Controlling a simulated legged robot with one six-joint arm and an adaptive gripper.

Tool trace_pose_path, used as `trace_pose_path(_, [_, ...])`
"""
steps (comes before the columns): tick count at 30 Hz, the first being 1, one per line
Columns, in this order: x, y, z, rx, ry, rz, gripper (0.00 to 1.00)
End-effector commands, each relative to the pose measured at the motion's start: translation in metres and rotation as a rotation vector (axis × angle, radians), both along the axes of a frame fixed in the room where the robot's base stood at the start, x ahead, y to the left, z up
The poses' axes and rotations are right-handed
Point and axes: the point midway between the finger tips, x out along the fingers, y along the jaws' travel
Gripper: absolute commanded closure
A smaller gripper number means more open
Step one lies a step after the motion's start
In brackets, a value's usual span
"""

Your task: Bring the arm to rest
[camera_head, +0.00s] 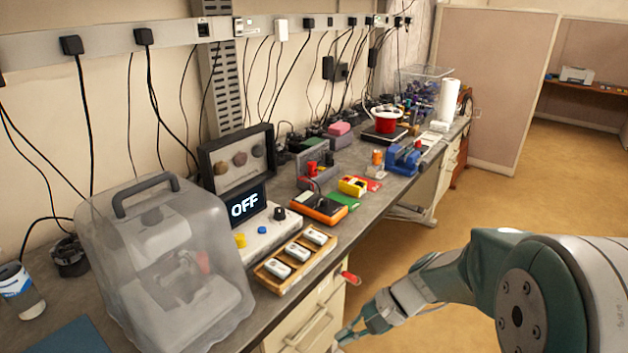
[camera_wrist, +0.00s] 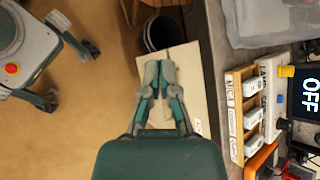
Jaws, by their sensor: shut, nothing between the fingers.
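My gripper (camera_wrist: 160,78) shows in the wrist view with its two fingertips together and nothing between them. It hangs beside the front of the workbench, in front of the pale drawer cabinet (camera_wrist: 200,90). In the head view my arm (camera_head: 440,280) reaches in from the right edge to the lower middle, and the gripper (camera_head: 345,338) is low, near the bottom edge, just off the bench's drawers (camera_head: 305,330). The fingers are small there and partly cut off.
The workbench (camera_head: 345,235) holds a covered machine (camera_head: 165,265), a control box reading OFF (camera_head: 246,206), and a wooden tray (camera_head: 268,281) of white blocks near its edge. A red-handled thing (camera_head: 351,278) sticks out at the bench front. Open floor (camera_head: 480,215) lies to the right.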

Motion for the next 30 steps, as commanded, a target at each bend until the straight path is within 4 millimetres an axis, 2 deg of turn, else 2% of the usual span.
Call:
trace_pose_path(3, [-0.02, -0.007, 0.02, -0.114, -0.105, 0.076, 1.0])
trace_pose_path(15, [-0.077, -0.046, 0.07, -0.503, -0.462, 0.275, 1.0])
trace_pose_path(24, [-0.11, -0.079, 0.104, -0.795, -0.743, 0.372, 1.0])
trace_pose_path(30, [-0.12, -0.092, 0.117, -0.908, -0.848, 0.399, 1.0])
